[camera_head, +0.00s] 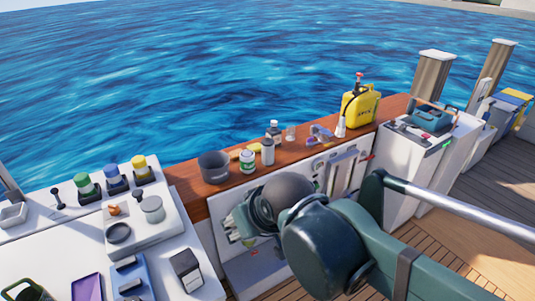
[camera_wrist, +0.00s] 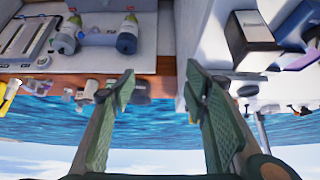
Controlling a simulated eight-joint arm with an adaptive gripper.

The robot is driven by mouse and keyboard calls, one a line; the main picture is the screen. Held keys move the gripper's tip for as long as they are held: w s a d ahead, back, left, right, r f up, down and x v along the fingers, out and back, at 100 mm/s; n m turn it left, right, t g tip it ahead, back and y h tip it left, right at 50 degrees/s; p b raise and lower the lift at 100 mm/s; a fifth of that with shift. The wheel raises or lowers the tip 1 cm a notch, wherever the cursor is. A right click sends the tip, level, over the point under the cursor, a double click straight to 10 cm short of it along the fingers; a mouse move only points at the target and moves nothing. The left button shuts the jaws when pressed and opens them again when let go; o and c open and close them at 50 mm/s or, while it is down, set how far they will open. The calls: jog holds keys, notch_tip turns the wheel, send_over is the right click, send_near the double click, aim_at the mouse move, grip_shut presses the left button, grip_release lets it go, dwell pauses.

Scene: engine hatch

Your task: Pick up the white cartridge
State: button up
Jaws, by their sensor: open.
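In the head view my gripper (camera_head: 241,222) is over the hatch in front of the wooden ledge. My wrist and arm hide much of the hatch there.
The wooden ledge (camera_head: 222,198) carries a dark pot (camera_head: 214,167), a green-labelled jar (camera_head: 247,161), bottles and a yellow canister (camera_head: 360,107). On the left, the white counter (camera_head: 45,262) holds a dark box with a white label (camera_head: 186,268) and coloured-lid jars. Water lies behind.

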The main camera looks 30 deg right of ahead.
jog(key=o, duration=0.3)
jog(key=shift+r, duration=0.15)
